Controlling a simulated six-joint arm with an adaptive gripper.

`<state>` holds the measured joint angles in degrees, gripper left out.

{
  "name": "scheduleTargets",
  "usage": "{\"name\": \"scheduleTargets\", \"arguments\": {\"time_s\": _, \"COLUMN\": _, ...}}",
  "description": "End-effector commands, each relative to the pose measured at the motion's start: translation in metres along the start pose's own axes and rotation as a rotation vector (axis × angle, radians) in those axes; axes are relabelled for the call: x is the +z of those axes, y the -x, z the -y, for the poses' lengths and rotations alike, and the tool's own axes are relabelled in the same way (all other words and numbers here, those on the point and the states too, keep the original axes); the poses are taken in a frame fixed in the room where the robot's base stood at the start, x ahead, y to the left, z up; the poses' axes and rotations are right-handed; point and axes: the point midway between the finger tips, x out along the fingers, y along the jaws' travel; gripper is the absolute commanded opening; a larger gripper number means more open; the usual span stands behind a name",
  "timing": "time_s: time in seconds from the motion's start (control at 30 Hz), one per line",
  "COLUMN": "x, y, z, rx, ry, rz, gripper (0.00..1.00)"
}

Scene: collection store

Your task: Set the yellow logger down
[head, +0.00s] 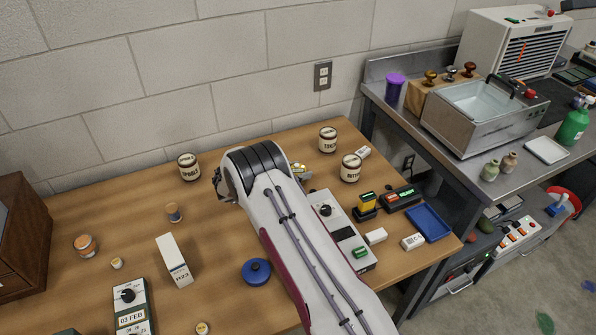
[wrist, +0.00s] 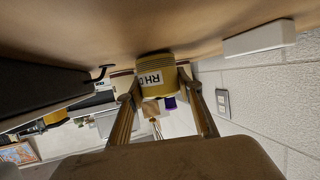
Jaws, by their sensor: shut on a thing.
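My gripper (wrist: 159,82) is shut on the yellow logger (wrist: 156,66), a rounded yellow body with a white label reading "RH". One finger is on each side of it. In the wrist view the wooden table top lies along the upper edge, right by the logger's far end; I cannot tell whether they touch. In the head view my arm hides most of the gripper and logger. A separate small yellow device (head: 367,202) stands in a dark base on the table's right part.
A grey switch box (head: 340,228) lies right of my arm. Labelled jars (head: 350,168) stand behind it, and a blue tray (head: 428,222) is at the right edge. A white carton (head: 174,261) and blue lid (head: 256,271) are left. Bare wood (head: 130,215) shows at the left.

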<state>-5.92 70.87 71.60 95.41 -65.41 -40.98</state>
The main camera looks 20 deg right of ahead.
Motion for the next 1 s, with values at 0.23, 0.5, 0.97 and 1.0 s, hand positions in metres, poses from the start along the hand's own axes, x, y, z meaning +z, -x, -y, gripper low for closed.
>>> {"name": "scheduleTargets", "arguments": {"time_s": 0.23, "x": 0.002, "y": -0.001, "z": 0.000, "rx": 0.000, "ry": 0.000, "rz": 0.000, "gripper": 0.12}}
{"name": "scheduleTargets", "arguments": {"time_s": 0.5, "x": 0.003, "y": -0.001, "z": 0.000, "rx": 0.000, "ry": 0.000, "rz": 0.000, "gripper": 0.52}}
{"name": "scheduleTargets", "arguments": {"time_s": 0.97, "x": 0.000, "y": 0.009, "z": 0.001, "rx": -0.001, "ry": 0.000, "rz": 0.001, "gripper": 0.52}}
{"name": "scheduleTargets", "arguments": {"time_s": 1.0, "x": 0.000, "y": 0.012, "z": 0.001, "rx": -0.001, "ry": 0.000, "rz": 0.001, "gripper": 0.52}}
